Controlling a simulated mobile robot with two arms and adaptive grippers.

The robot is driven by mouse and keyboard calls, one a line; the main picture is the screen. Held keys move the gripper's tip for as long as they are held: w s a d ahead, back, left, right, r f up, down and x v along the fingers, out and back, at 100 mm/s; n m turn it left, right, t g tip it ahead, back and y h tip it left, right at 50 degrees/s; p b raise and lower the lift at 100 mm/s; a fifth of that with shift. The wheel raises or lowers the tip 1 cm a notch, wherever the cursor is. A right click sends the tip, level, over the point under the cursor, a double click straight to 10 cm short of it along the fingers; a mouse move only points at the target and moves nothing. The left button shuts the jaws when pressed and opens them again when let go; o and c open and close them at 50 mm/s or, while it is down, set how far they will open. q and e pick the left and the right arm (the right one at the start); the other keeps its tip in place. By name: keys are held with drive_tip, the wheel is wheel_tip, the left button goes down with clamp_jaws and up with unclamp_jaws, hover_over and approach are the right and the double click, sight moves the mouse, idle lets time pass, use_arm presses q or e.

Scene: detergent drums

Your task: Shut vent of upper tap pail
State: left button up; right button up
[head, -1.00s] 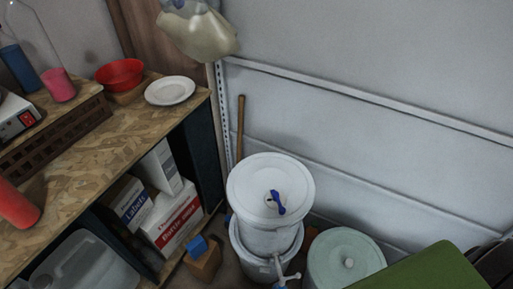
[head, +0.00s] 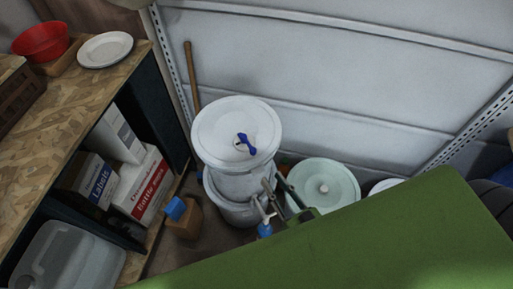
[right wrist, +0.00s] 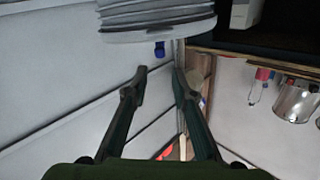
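The upper tap pail (head: 222,185) is white and upright, stacked on a lower white pail (head: 228,214). Its round lid (head: 215,120) carries a blue vent lever (head: 246,144) near the middle, with a small dark spot beside it. In the right wrist view, which looks inverted, the pail (right wrist: 157,18) is at the top and the blue vent (right wrist: 159,49) sticks out past its lid. My right gripper (head: 279,188) is beside the pail's right side, below the lid; its fingers (right wrist: 160,74) are apart and empty. My left gripper is out of view.
A pale green lidded drum (head: 323,188) stands right of the pails. A tap with a blue end (head: 264,230) is at the lower pail's front. A wooden shelf (head: 90,100) with boxes is at left. A wooden handle (head: 191,75) leans behind.

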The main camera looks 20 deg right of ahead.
sight(255, 153)
drive_tip(key=w, duration=0.4)
drive_tip(key=w+a+p, duration=0.1)
drive_tip(key=w, duration=0.4)
drive_tip(key=w+a+p, duration=0.1)
drive_tip(key=w, duration=0.3)
drive_tip(key=shift+w+a, duration=0.1)
drive_tip(key=shift+w, duration=0.15)
clamp_jaws()
